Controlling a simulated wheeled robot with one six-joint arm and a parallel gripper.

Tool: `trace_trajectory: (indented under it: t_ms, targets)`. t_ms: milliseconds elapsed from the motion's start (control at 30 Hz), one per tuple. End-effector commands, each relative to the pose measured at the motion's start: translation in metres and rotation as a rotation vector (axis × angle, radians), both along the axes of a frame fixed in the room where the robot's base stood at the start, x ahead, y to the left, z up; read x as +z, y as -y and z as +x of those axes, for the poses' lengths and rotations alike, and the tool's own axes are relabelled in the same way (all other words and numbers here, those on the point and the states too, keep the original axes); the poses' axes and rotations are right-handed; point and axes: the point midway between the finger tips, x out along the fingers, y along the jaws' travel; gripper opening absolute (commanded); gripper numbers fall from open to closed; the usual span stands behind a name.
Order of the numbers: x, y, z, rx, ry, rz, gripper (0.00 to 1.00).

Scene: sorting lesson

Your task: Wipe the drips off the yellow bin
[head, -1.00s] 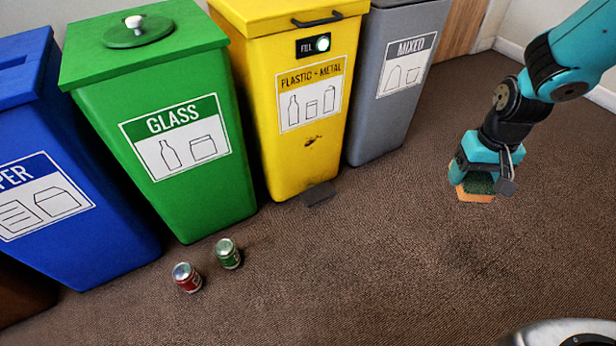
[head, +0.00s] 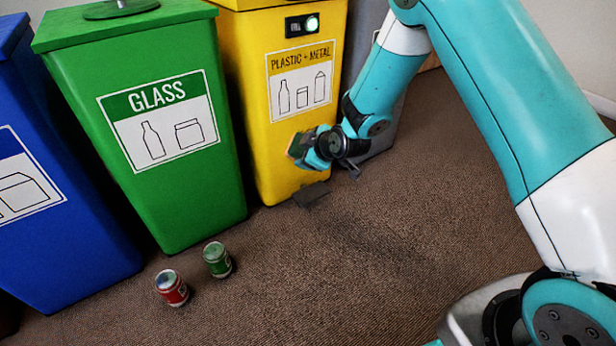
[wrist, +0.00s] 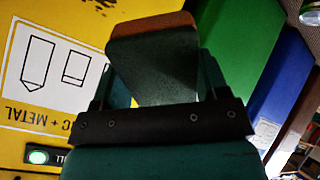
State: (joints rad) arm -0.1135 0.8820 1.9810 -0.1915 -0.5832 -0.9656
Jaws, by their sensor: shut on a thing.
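The yellow bin (head: 277,172) stands between the green and grey bins, with a white pictogram label on its front. My gripper (head: 314,150) is in front of the bin's lower front, below the label. It is shut on a sponge (head: 297,145) with a dark green face and an orange side. The sponge fills the middle of the wrist view (wrist: 155,62). Dark drips (wrist: 104,5) show on the yellow front at the top edge of the wrist view; in the head view my gripper and the sponge hide them. I cannot tell whether the sponge touches the bin.
A green glass bin (head: 190,190) and a blue bin (head: 75,235) stand to the left. The grey bin (head: 385,135) is partly behind my arm. A dark pedal (head: 311,194) juts from the yellow bin's foot. A red can (head: 171,288) and a green can (head: 217,260) stand on the carpet.

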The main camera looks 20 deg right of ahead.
Motion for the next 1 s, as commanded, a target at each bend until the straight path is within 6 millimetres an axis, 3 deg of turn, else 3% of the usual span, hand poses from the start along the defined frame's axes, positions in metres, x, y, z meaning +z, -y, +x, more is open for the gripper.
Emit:
trace_trajectory:
  t_ms: [33, 200, 367, 600, 1000]
  targets:
    - [-0.028, 0.003, 0.012, 0.04, 0.085, 0.034, 0.49]
    - [-0.053, 0.0, 0.042, 0.118, 0.343, 0.143, 0.49]
    - [-0.074, 0.011, 0.061, 0.069, 0.536, 0.202, 0.49]
    - [-0.077, 0.023, 0.071, -0.006, 0.638, 0.209, 0.49]
    - [-0.076, 0.01, 0.106, -0.002, 0.64, 0.209, 0.49]
